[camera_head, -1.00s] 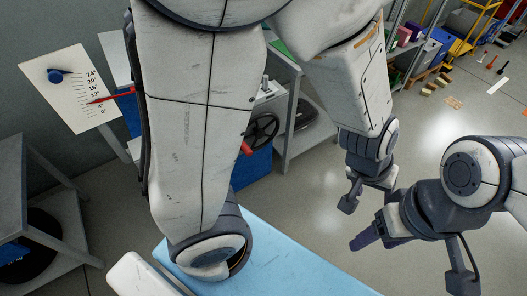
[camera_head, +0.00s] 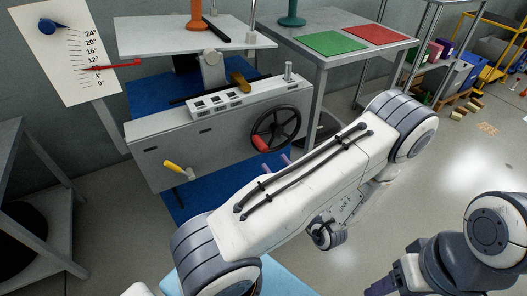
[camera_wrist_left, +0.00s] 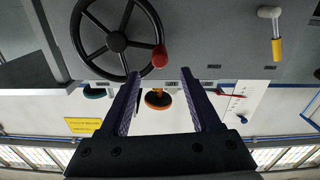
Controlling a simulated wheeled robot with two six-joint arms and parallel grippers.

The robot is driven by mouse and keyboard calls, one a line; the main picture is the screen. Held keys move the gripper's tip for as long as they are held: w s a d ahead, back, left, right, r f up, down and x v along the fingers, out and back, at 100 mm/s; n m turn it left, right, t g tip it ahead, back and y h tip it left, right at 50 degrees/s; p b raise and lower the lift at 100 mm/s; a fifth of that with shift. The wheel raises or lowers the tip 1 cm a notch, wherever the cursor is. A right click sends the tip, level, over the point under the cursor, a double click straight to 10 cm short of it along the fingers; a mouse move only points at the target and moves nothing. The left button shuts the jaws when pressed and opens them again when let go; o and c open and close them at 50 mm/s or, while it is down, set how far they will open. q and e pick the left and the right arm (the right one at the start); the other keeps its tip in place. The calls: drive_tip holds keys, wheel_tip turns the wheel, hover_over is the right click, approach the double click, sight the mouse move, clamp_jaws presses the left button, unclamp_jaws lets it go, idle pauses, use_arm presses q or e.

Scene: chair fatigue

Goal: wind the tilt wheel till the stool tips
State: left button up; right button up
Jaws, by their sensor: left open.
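The black tilt wheel (camera_head: 275,128) is on the front of a grey machine. Its red knob (camera_head: 261,143) is at the wheel's lower left. In the left wrist view the wheel (camera_wrist_left: 117,42) and red knob (camera_wrist_left: 160,56) are just beyond my left gripper (camera_wrist_left: 158,75). Its purple fingers are apart and empty, with no clear contact. In the head view only the fingertips of my left gripper (camera_head: 278,162) show behind my arm. An orange stand (camera_head: 198,14), possibly the stool, rests on the white plate (camera_head: 160,38). My right gripper (camera_head: 382,287) is cut off at the bottom.
The gauge board (camera_head: 67,45) has a red pointer (camera_head: 115,64) near 8°. A yellow-handled crank (camera_head: 177,169) sticks out at the machine's front left. A side table (camera_head: 290,40) holds a green mat (camera_head: 330,43), a red mat (camera_head: 376,35) and a teal stand (camera_head: 292,12).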

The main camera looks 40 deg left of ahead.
sight(266, 151)
use_arm(q)
drive_tip(key=b+x, duration=0.1)
drive_tip(key=x, duration=0.7)
drive_tip(key=shift+w+a, duration=0.15)
drive_tip(key=shift+a, duration=0.05)
clamp_jaws()
idle(1.1)
